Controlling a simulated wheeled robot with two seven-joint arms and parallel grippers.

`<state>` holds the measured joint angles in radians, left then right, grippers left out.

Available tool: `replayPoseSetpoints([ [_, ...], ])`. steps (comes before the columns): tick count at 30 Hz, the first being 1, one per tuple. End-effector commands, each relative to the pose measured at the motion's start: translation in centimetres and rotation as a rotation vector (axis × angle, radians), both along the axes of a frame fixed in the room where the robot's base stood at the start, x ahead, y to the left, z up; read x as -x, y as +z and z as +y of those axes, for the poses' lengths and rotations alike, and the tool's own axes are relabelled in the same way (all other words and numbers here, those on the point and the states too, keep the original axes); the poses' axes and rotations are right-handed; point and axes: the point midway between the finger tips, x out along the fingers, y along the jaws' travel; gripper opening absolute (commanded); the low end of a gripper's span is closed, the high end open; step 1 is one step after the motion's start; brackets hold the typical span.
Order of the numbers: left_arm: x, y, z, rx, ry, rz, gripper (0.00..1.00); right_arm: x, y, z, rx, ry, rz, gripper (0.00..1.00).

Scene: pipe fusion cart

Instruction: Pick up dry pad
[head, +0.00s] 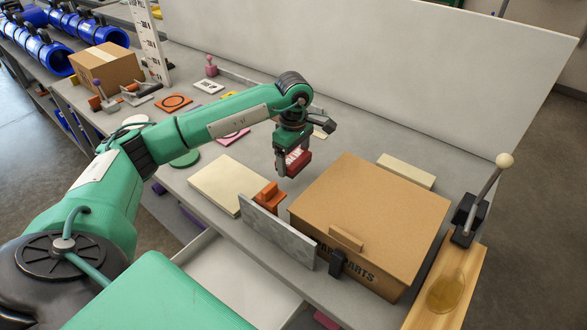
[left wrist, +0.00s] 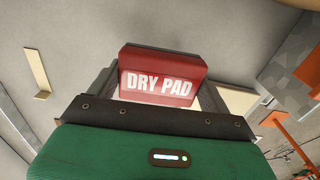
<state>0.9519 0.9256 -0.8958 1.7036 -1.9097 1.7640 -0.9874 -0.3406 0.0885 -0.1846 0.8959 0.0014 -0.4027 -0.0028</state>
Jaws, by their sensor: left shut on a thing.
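The dry pad (left wrist: 160,77) is a red block with white "DRY PAD" lettering. In the left wrist view it sits between the dark fingers of my left gripper (left wrist: 160,85). In the head view my left gripper (head: 294,158) points down, shut on the dry pad (head: 297,160), left of and behind the cardboard box. Whether the pad's underside touches the table is hard to tell. My right gripper is not in view.
A cardboard box (head: 375,215) marked "PARTS" stands at the right. A grey upright plate (head: 277,233), an orange block (head: 270,195) and a cream board (head: 222,180) are nearby. A lever (head: 485,195) stands far right. An open drawer (head: 235,275) lies in front. A tall pale panel (head: 400,60) bounds the back.

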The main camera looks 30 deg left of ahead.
Motion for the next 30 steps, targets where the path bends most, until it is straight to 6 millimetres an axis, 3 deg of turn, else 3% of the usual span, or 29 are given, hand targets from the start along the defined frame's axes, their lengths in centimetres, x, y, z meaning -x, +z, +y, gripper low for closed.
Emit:
replayPoseSetpoints([
  [6,-0.1,6.9,0.0,0.001,-0.001,-0.008,0.59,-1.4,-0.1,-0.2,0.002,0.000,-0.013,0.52],
  [14,0.0,13.2,0.1,-0.001,0.001,-0.004,0.59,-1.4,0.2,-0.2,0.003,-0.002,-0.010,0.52],
  [21,0.0,15.0,0.0,-0.001,0.000,-0.001,0.59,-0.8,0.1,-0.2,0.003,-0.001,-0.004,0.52],
  [30,0.0,15.3,0.0,0.000,0.000,0.000,0.59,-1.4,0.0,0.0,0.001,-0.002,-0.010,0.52],
])
